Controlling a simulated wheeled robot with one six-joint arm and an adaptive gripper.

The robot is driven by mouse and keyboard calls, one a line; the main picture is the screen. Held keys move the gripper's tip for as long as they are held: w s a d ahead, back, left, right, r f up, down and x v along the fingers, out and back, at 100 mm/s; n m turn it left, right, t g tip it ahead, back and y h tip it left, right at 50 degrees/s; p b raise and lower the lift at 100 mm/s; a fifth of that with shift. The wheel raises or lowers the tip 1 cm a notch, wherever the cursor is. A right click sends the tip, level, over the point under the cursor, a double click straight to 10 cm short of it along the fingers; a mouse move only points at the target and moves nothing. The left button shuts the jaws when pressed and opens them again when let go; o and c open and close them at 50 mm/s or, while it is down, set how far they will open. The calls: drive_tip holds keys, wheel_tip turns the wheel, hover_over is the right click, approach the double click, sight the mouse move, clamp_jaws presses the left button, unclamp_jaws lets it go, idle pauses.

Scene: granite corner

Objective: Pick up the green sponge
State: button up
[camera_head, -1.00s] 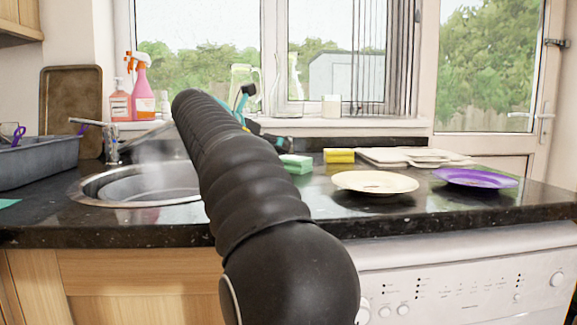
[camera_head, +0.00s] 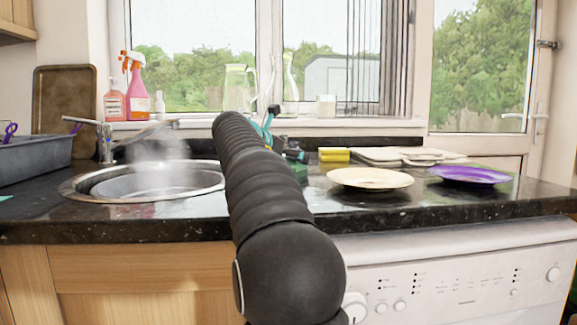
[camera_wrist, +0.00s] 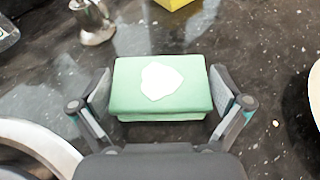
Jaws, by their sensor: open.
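The green sponge (camera_wrist: 125,97) lies on the dark granite counter in the wrist view, with a pale whitish patch on its top. My gripper (camera_wrist: 162,92) is open, with one finger on each side of the sponge's near part. A gap to the fingers seems to show on both sides, but I cannot tell how far the fingertips are above the counter. In the head view my gripper (camera_head: 288,152) is partly hidden behind my arm. Only a small dark green bit of the sponge shows there, mostly hidden by my arm and gripper.
A yellow sponge (camera_head: 334,155) lies behind. A cream plate (camera_head: 372,178) and a purple plate (camera_head: 470,174) are to the right. The steaming sink (camera_head: 85,187) is to the left, its rim close to my gripper. The tap base (camera_wrist: 97,22) stands ahead-left in the wrist view.

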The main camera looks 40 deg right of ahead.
drive_tip(key=c, duration=0.7)
drive_tip(key=shift+r, duration=0.1)
drive_tip(key=shift+r+p, duration=0.35)
drive_tip(key=shift+r, duration=0.2)
wheel_tip(320, 180, up, 3)
drive_tip(key=shift+p, duration=0.8)
drive_tip(key=shift+s+d+r+p, duration=0.35)
drive_tip(key=shift+s+d+r, duration=0.75)
drive_tip(key=shift+s, duration=0.55)
drive_tip(key=shift+s+d+r+p, duration=0.4)
drive_tip(key=shift+s+d+r, duration=0.7)
drive_tip(key=shift+s, duration=0.55)
drive_tip(key=shift+s+d+r+p, duration=0.35)
drive_tip(key=shift+s+d+r, duration=0.75)
drive_tip(key=shift+s, duration=0.55)
